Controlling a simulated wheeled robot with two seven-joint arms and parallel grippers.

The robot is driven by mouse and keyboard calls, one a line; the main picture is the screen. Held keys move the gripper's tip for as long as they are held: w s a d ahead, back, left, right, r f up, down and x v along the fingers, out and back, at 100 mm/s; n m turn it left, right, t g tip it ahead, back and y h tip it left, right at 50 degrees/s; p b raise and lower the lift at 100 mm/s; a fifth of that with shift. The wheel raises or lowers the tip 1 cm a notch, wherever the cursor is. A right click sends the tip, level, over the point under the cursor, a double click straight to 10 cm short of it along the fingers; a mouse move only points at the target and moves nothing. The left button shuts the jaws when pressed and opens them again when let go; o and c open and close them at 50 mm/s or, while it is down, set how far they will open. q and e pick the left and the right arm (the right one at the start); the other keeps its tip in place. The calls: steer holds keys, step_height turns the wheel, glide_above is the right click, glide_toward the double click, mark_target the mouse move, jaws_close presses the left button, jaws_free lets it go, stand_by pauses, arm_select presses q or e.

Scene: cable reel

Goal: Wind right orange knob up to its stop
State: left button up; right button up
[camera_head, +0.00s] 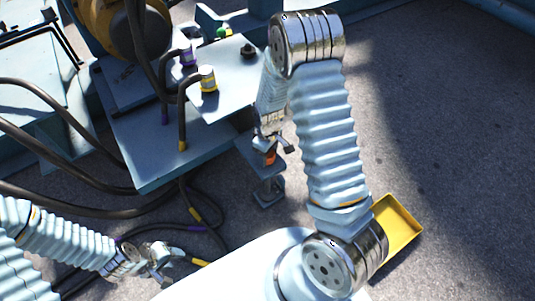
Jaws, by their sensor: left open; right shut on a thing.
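The orange knob (271,157) sits on top of a small post stand just right of the blue-grey bench. My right gripper (277,147) comes down over it from above and is shut on it, hiding most of the knob. My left gripper (163,277) is at the lower left, open and empty, well away from the knob, above the ground near loose cables.
The bench (150,150) carries hose fittings, one with a purple band (187,57) and one with a yellow band (208,80). A reel (120,25) stands at the upper left. Black cables lie at the left. A yellow tray (401,226) lies at right; ground beyond is clear.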

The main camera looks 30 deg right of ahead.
steer(key=n, duration=0.3)
steer(key=shift+n+b, duration=0.4)
steer(key=n, duration=0.3)
steer(key=shift+n, duration=0.3)
steer(key=n, duration=0.2)
steer(key=shift+n, duration=0.3)
steer(key=shift+n+p, duration=0.4)
steer(key=shift+n, duration=1.5)
steer(key=o, duration=1)
steer(key=shift+r, duration=0.1)
step_height(320, 180, up, 14)
steer(key=p, duration=0.2)
